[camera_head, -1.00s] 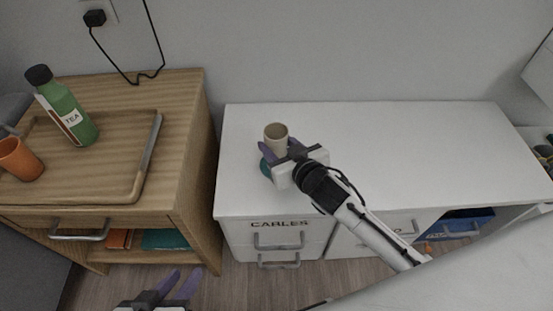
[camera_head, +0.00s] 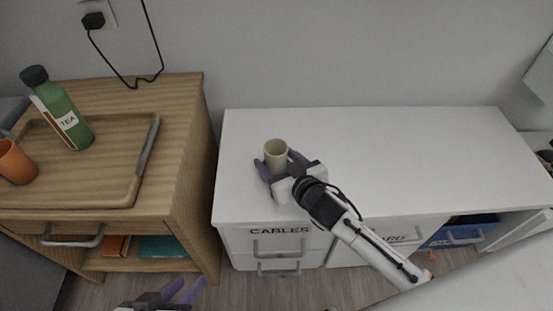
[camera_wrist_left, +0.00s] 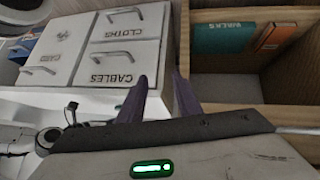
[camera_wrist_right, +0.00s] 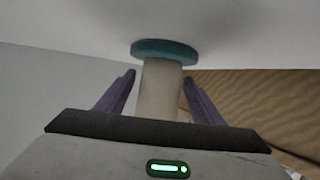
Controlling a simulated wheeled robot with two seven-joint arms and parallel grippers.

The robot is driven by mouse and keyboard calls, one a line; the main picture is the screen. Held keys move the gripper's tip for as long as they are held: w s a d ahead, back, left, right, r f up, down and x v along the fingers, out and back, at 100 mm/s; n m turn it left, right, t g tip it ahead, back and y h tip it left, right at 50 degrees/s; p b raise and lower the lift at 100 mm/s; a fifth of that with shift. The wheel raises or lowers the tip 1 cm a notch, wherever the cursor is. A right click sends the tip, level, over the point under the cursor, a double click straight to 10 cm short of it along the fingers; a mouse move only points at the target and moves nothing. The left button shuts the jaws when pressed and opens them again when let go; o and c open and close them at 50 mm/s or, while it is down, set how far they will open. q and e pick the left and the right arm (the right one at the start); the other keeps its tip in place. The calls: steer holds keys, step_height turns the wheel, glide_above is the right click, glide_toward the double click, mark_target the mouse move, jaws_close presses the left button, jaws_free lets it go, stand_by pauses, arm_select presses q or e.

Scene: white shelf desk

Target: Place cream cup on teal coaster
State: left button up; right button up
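The cream cup (camera_head: 276,152) stands upright near the left end of the white desk. In the right wrist view the cup (camera_wrist_right: 160,88) has its base against the teal coaster (camera_wrist_right: 165,51), which sits on the desk top. The coaster is hidden in the head view. My right gripper (camera_head: 280,165) is open, with a purple finger on each side of the cup; the right wrist view shows gaps between the fingers (camera_wrist_right: 158,82) and the cup. My left gripper (camera_head: 183,288) is low in front of the wooden cabinet, open and empty; its fingers also show in the left wrist view (camera_wrist_left: 162,90).
The wooden cabinet to the left bears a tray (camera_head: 140,165), a green tea bottle (camera_head: 66,112) and an orange cup (camera_head: 15,162). The white desk top (camera_head: 400,150) is clear to the right of the cup. A drawer marked CABLES (camera_head: 277,245) is below.

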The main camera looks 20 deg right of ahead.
arm_select(q)
steer(key=shift+r, duration=0.1)
arm_select(e)
steer(key=shift+r, duration=0.1)
steer(key=shift+s+r, duration=0.15)
steer(key=shift+r, duration=0.05)
steer(key=p+v, duration=0.4)
steer(key=v, duration=0.7)
arm_select(q)
steer(key=shift+s+a+r+n+t+y, duration=0.2)
steer(key=shift+a+r+n+t, duration=0.15)
steer(key=shift+a+r, duration=0.2)
steer(key=shift+s+a+r+n+t+y, duration=0.1)
steer(key=shift+s+a+r+n+t, duration=0.15)
steer(key=shift+a+r+t, duration=0.25)
arm_select(e)
steer(key=s+a+f+g+y, duration=0.1)
steer(key=s+a+f+g, duration=0.1)
steer(key=s, duration=0.5)
steer(key=s+a+f+g, duration=0.2)
steer(key=s, duration=0.5)
steer(key=shift+a+f+y, duration=0.25)
steer(key=shift+a+y, duration=0.05)
steer(key=shift+y, duration=0.1)
